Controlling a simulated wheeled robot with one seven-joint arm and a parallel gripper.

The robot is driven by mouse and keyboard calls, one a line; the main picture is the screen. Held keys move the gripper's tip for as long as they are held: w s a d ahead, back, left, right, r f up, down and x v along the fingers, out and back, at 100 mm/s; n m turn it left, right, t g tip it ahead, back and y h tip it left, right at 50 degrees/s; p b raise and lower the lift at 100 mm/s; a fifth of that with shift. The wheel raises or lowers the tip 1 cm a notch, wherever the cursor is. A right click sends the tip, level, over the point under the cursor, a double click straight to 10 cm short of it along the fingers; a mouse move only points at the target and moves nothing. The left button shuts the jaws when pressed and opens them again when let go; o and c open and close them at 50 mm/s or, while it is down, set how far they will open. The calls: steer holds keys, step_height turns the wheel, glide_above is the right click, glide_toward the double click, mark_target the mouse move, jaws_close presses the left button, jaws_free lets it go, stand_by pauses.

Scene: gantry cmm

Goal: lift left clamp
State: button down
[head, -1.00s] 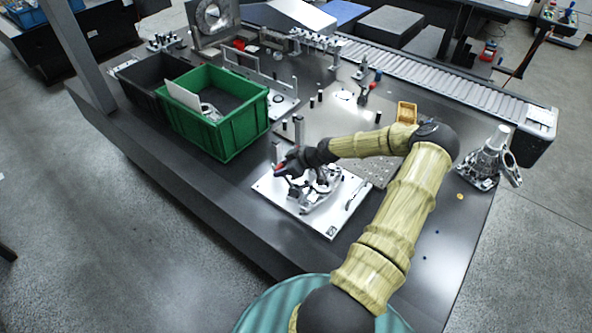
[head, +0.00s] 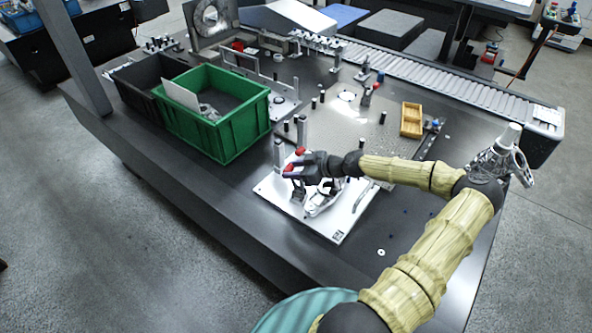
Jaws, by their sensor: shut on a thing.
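The white fixture plate (head: 335,225) lies on the dark bench near its front edge, with metal clamp parts (head: 322,202) on it. My gripper (head: 294,168) is over the plate's left side, reaching in from the right. It is shut on the left clamp, at its red-tipped handle (head: 300,152). Two red spots show at the fingers; the small size does not let me tell handle from fingertip exactly. The clamp's base and the middle of the plate are partly hidden by my gripper and wrist.
A green bin (head: 225,142) and a dark bin (head: 135,88) stand left of the plate. Upright grey posts (head: 279,155) stand just behind it. A yellow tray (head: 411,119) and a metal fixture (head: 492,165) are to the right. The bench's front right is mostly clear.

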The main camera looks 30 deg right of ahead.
steer(key=c, duration=0.9)
jaws_free()
steer(key=b+v, duration=0.2)
steer(key=v, duration=1.5)
steer(key=shift+s+d, duration=0.1)
steer(key=shift+d, duration=0.15)
